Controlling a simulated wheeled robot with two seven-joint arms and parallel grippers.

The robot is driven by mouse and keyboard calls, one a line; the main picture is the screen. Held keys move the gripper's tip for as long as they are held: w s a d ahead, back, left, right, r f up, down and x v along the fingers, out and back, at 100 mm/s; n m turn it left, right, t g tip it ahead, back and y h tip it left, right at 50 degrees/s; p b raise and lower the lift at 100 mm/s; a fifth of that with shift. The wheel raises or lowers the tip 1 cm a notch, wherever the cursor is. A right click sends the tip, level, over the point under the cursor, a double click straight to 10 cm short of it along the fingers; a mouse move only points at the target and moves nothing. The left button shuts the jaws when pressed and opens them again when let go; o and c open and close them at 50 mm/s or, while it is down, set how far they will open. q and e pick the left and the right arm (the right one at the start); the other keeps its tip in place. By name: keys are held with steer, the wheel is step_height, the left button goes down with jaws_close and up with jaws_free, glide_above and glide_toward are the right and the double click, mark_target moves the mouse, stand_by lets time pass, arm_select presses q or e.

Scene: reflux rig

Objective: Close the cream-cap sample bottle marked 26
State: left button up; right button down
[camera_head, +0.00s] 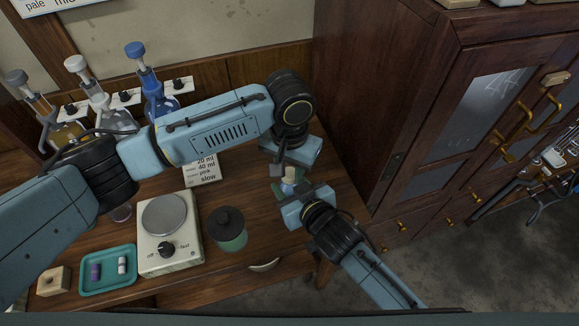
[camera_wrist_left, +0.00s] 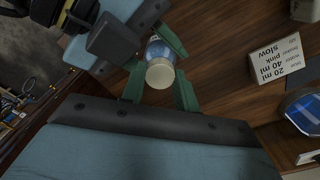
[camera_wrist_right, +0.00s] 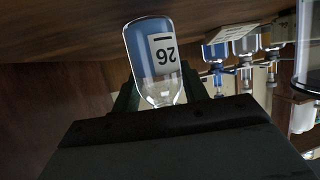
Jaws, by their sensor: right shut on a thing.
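The sample bottle (camera_wrist_right: 145,50) is clear glass and its label reads 26, upside down in the right wrist view. My right gripper (camera_head: 299,198) is shut on the bottle; its fingers (camera_wrist_right: 160,98) are on either side of the glass. The cream cap (camera_wrist_left: 160,74) shows at the bottle's mouth in the left wrist view, and small in the head view (camera_head: 291,173). I cannot tell whether it is seated. My left gripper (camera_wrist_left: 160,92) is open, with one finger on each side of the cap. The bottle's mouth is hidden in the right wrist view.
A hotplate (camera_head: 166,252), a dark-lidded green jar (camera_head: 229,229), a teal tray (camera_head: 108,272) and a note card (camera_head: 203,171) stand on the table. Stoppered flasks (camera_head: 158,98) stand at the back left. A wooden cabinet (camera_head: 380,110) closes off the right side.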

arm_select(q)
steer(key=o, duration=1.2)
step_height(320, 180, up, 12)
steer(key=shift+a+r, duration=0.1)
arm_select(e)
steer(key=c, duration=0.7)
jaws_free()
arm_select(q)
steer(key=shift+r+p, duration=0.4)
steer(key=shift+p, duration=0.05)
arm_select(e)
steer(key=v, duration=1.3)
steer(key=shift+s+d, duration=0.15)
